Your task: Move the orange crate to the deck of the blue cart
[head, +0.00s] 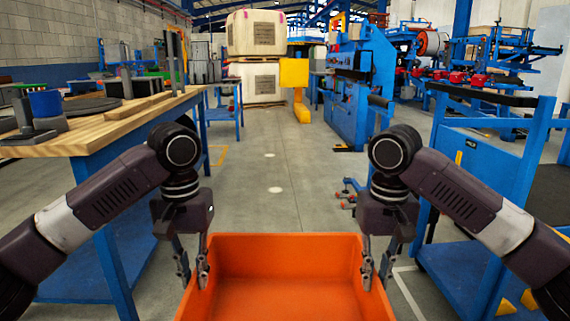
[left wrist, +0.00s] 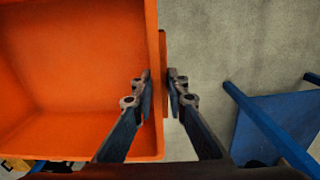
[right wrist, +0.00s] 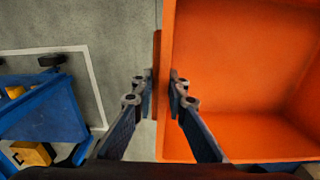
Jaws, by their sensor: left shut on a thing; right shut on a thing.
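The orange crate (head: 287,255) is in front of me at the bottom middle of the head view, with an empty interior. My left gripper (head: 193,272) is shut on its left wall, one finger inside and one outside. My right gripper (head: 377,272) is shut on its right wall in the same way. The wrist views show both grips, left (left wrist: 160,88) and right (right wrist: 164,88). The crate appears held above the floor. The blue cart (head: 482,135) stands at the right, its low deck (head: 450,270) partly hidden by my right arm.
A wood-topped workbench (head: 92,135) with blue legs stands close on the left, carrying parts and a blue container (head: 45,103). Blue machinery (head: 360,85) and stacked white crates (head: 256,60) stand farther back. The grey floor ahead (head: 280,180) is clear.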

